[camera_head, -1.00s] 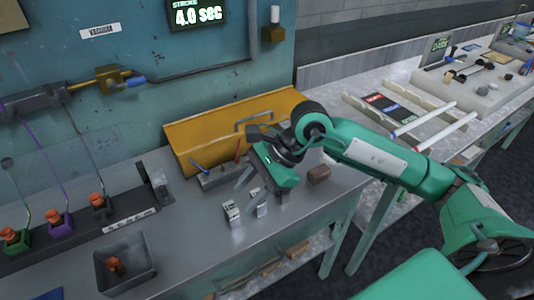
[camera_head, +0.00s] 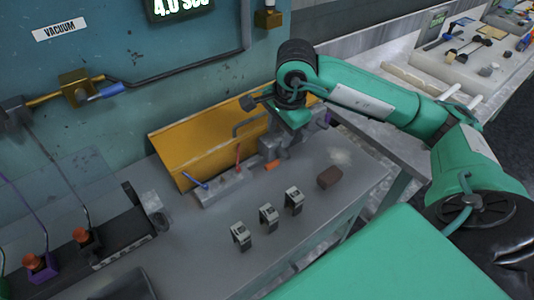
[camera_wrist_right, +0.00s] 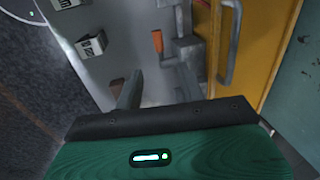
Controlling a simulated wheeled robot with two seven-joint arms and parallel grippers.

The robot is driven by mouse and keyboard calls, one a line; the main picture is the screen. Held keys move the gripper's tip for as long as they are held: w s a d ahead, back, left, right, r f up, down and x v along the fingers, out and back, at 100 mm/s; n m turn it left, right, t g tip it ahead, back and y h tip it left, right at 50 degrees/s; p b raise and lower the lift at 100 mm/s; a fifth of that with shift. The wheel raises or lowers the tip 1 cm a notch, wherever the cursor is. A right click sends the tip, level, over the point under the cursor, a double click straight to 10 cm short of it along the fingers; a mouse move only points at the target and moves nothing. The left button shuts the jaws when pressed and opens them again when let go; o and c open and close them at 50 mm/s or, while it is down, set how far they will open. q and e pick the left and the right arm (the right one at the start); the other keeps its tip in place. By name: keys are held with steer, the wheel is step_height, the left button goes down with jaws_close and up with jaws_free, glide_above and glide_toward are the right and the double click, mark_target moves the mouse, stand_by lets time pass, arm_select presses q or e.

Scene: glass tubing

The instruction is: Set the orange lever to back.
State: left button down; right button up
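The orange lever (camera_head: 270,166) is a short orange handle low in front of the yellow trough, at the right of the red and blue levers. It points toward the bench front. In the right wrist view the orange lever (camera_wrist_right: 157,41) shows beyond my fingers, beside grey metal parts. My right gripper (camera_wrist_right: 160,88) is open, with a gap between its fingers and nothing in it. In the head view my right gripper (camera_head: 283,140) is above and behind the orange handle, its fingers hard to separate from the grey parts. Contact cannot be told. My left gripper is not in view.
A grey block (camera_head: 222,190) carries the blue and red levers. The yellow trough (camera_head: 190,145) with its handle stands behind. Three small grey labelled blocks (camera_head: 268,217) and a brown block (camera_head: 329,177) stand in front. The bench front (camera_head: 210,262) has free room.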

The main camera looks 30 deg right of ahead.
glide_toward(272, 163)
steer(key=f, duration=0.2)
steer(key=f+p, duration=0.1)
steer(key=f, duration=0.2)
steer(key=w+f+p, duration=0.1)
steer(key=f, duration=0.1)
steer(key=shift+w+a+f, duration=0.1)
steer(key=shift+a+f, duration=0.05)
steer(key=shift+w+f, duration=0.15)
steer(key=shift+f, duration=0.4)
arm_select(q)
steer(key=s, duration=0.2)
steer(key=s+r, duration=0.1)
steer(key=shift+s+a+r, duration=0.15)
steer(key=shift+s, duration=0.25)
arm_select(e)
jaws_close()
